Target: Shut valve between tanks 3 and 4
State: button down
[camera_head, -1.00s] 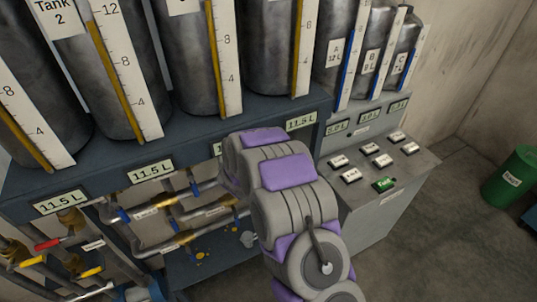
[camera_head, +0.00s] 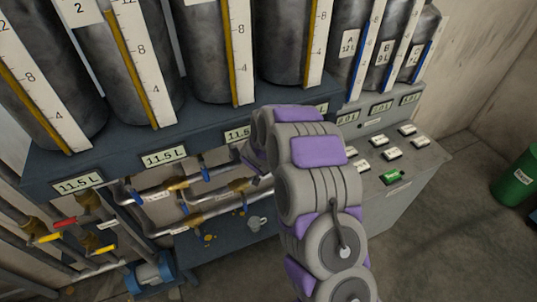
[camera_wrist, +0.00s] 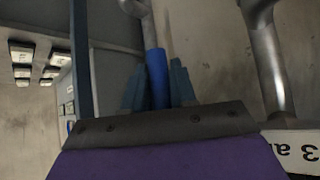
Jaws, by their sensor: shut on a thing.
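In the wrist view, my gripper (camera_wrist: 158,88) has its dark teal fingers closed on both sides of a blue valve handle (camera_wrist: 156,66). The handle's far end meets a grey metal pipe. A white label reading "3 a…" (camera_wrist: 298,153) is cut off at the lower right. In the head view, my arm covers the gripper and the gripped handle. Tall steel tanks (camera_head: 216,50) with gauge strips stand above a dark blue bench (camera_head: 115,165). Pipes with brass valves and other blue handles (camera_head: 205,173) run below it.
A red handle (camera_head: 65,222) and yellow handles show at the lower left, near a blue motor (camera_head: 150,274). A control panel (camera_head: 385,145) with several buttons stands right of my arm. A green bin (camera_head: 518,178) is at the far right. The floor between is clear.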

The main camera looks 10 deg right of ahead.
jog(key=shift+s+f, duration=0.2)
jog(key=shift+f, duration=0.1)
jog(key=c, duration=1.2)
grip_release()
jog(key=shift+w+a, duration=0.1)
jog(key=shift+o, duration=0.9)
jog(key=shift+w, duration=0.15)
jog(key=shift+a+r, duration=0.1)
jog(key=shift+r, duration=0.1)
jog(key=shift+s+r, duration=0.15)
jog(key=shift+s, duration=0.05)
jog(key=p+v, duration=0.1)
jog(key=v, duration=1.5)
jog(key=shift+s+a+r+p, duration=0.2)
jog(key=shift+s+p, duration=0.1)
jog(key=shift+s, duration=0.1)
